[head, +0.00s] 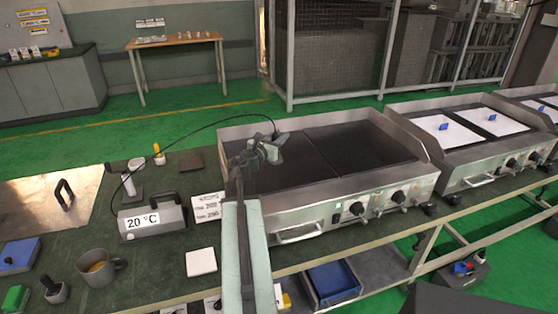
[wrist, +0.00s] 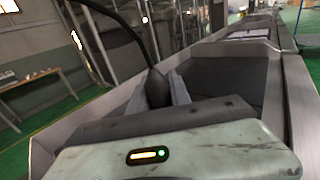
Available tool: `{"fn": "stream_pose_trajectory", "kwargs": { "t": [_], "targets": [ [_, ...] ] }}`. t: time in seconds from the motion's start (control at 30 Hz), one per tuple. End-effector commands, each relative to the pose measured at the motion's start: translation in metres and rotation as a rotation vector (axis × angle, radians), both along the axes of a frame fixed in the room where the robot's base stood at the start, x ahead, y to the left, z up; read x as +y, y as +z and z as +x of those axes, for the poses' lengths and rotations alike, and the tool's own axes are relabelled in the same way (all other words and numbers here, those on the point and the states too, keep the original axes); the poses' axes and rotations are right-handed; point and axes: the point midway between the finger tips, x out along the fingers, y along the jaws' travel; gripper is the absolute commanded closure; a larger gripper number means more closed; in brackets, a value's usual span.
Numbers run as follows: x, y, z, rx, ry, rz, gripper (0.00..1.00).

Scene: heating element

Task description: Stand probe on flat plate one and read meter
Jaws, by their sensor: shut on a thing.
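My gripper (head: 272,150) is above the dark left half of the near flat plate (head: 290,172). It is shut on the probe (wrist: 157,90), a dark rounded piece between the fingers in the wrist view. The probe's top and black cable show at my gripper in the head view (head: 276,134). The probe's lower end is hidden, so I cannot tell whether it touches the plate. The cable arcs left to the grey meter (head: 165,222), whose display reads 20 °C.
A card with printed text (head: 207,206) and a white square tile (head: 201,262) lie left of the griddle. A mug (head: 97,266) stands front left. A second griddle (head: 480,130) with white sheets and blue pieces is at right. The right plate half (head: 365,145) is clear.

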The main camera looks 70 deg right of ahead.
Motion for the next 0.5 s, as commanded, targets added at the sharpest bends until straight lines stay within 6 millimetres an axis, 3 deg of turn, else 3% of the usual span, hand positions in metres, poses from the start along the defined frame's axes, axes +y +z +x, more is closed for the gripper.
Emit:
{"fn": "stream_pose_trajectory", "kwargs": {
  "t": [0.03,0.23,0.4,0.5],
  "targets": [
    [0.000,-0.019,0.000,0.000,0.000,0.000,1.00],
    [0.000,-0.021,0.000,0.000,0.001,0.000,1.00],
    [0.000,-0.050,0.001,0.000,0.001,0.000,1.00],
    [0.000,-0.058,0.001,0.000,0.002,0.000,1.00]
  ]
}}
